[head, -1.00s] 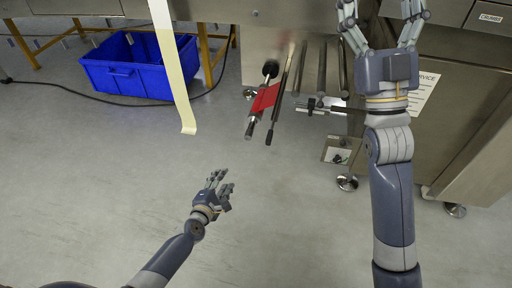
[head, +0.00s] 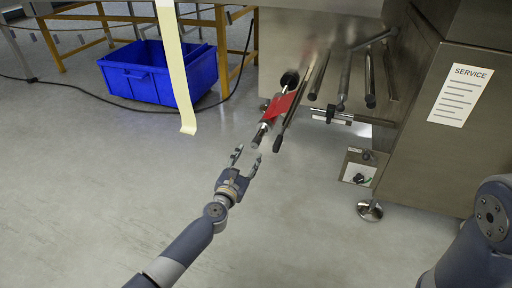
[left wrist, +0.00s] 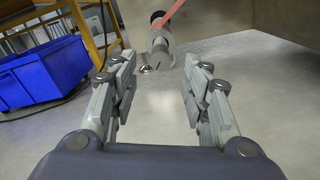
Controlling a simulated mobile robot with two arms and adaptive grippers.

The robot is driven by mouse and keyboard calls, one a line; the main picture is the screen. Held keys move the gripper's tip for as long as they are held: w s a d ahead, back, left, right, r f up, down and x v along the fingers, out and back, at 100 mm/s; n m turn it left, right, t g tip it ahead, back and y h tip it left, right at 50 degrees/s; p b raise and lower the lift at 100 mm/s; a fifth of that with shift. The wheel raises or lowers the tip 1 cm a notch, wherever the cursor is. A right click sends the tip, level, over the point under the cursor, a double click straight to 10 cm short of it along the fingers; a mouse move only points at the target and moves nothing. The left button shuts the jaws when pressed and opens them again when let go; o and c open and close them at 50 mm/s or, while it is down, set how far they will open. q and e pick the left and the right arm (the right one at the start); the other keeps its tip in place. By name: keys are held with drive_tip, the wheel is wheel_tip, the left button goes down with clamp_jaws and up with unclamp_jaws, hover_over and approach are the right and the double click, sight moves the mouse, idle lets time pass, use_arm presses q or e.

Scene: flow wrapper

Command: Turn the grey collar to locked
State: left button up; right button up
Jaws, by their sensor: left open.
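A spindle with red film (head: 278,106) around it sticks out from the machine in the head view. Its near end is a grey collar (head: 259,136), which the left wrist view also shows (left wrist: 161,46), straight ahead past the fingers with the red film above it. My left gripper (head: 247,157) is open and empty, just short of the collar and apart from it. In the left wrist view the collar lies beyond the gap between the fingers (left wrist: 160,85). I cannot read any lock mark on the collar. My right gripper is out of view.
Several metal rods (head: 319,75) project beside the spindle, one dark-tipped rod close on its right. A cream film strip (head: 176,70) hangs at the left. A blue crate (head: 150,80) stands on the floor. A steel cabinet (head: 435,150) is at the right. Open floor lies below the spindle.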

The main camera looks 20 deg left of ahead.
sight(255, 145)
use_arm(q)
drive_tip(key=w+b, duration=0.1)
drive_tip(key=w, duration=0.2)
drive_tip(key=w+b, duration=0.1)
drive_tip(key=w, duration=0.2)
drive_tip(key=shift+w+d+f+b, duration=0.15)
drive_tip(key=shift+w+f+b, duration=0.05)
drive_tip(key=shift+w+b, duration=0.2)
drive_tip(key=shift+w+r, duration=0.15)
drive_tip(key=shift+w, duration=0.45)
clamp_jaws()
